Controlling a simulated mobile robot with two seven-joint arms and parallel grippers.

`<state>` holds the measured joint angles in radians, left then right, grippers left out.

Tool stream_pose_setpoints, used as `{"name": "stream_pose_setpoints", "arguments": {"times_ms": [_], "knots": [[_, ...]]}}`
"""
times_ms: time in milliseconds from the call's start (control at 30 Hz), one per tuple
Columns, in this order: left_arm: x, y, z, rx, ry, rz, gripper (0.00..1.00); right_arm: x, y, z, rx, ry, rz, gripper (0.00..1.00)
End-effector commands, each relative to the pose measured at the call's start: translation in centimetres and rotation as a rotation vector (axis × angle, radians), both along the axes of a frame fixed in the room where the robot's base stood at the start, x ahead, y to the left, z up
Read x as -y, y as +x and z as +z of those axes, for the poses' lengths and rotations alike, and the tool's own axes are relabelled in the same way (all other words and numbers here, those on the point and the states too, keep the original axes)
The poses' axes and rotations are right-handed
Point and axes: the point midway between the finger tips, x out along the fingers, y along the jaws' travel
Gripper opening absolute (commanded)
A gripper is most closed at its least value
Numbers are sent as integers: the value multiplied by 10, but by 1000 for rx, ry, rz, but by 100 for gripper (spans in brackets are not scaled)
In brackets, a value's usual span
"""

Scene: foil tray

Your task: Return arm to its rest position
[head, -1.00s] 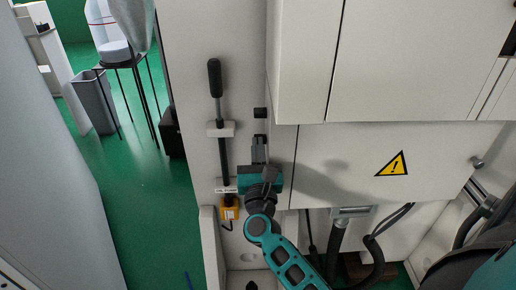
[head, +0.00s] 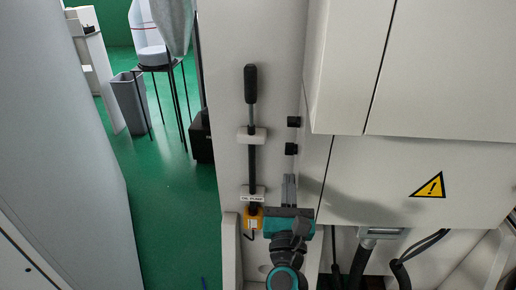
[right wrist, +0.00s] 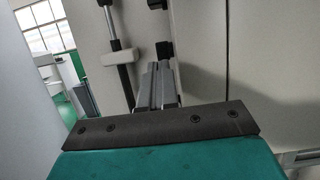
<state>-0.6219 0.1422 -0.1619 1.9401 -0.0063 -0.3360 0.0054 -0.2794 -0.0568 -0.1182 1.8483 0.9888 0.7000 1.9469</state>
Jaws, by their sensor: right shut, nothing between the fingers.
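My right gripper (head: 290,190) is at the lower middle of the head view, in front of the white cabinet, with its fingers pointing up. It is shut and empty. In the right wrist view its two grey fingers (right wrist: 158,85) lie side by side. Just left of it, a black-handled lever (head: 251,85) stands upright on the cabinet's narrow side panel, above a small yellow-orange box (head: 253,218). The lever's shaft also shows in the right wrist view (right wrist: 112,22). The gripper and lever look apart. My left gripper is not in view.
The white cabinet (head: 420,170) with a yellow warning sign (head: 428,186) fills the right. Black hoses (head: 402,270) hang below it. At left are a pale wall panel (head: 60,140), green floor (head: 165,240), a grey bin (head: 130,102) and a black stand (head: 178,95).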

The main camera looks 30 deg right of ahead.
Motion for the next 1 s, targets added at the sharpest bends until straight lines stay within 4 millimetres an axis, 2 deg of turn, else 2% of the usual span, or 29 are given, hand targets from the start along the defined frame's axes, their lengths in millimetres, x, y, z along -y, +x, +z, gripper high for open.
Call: {"name": "stream_pose_setpoints", "arguments": {"times_ms": [167,233,367,567,700,833,900,1000], "knots": [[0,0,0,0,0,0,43,-2,-1,-1,-7,-10,2,0],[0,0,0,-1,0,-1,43,-5,-1,-3,-39,-63,12,0],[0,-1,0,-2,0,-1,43,-24,-1,-11,-184,-339,49,0],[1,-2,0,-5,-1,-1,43,-69,-12,-50,-488,-1097,141,0],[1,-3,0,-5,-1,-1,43,-93,-32,-91,-633,-1680,208,0],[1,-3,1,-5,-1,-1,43,-103,-58,-134,-691,-2226,277,0],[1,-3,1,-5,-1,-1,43,-103,-74,-155,-685,-2498,317,0],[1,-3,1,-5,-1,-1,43,-100,-94,-178,-644,-2817,366,0]]}}
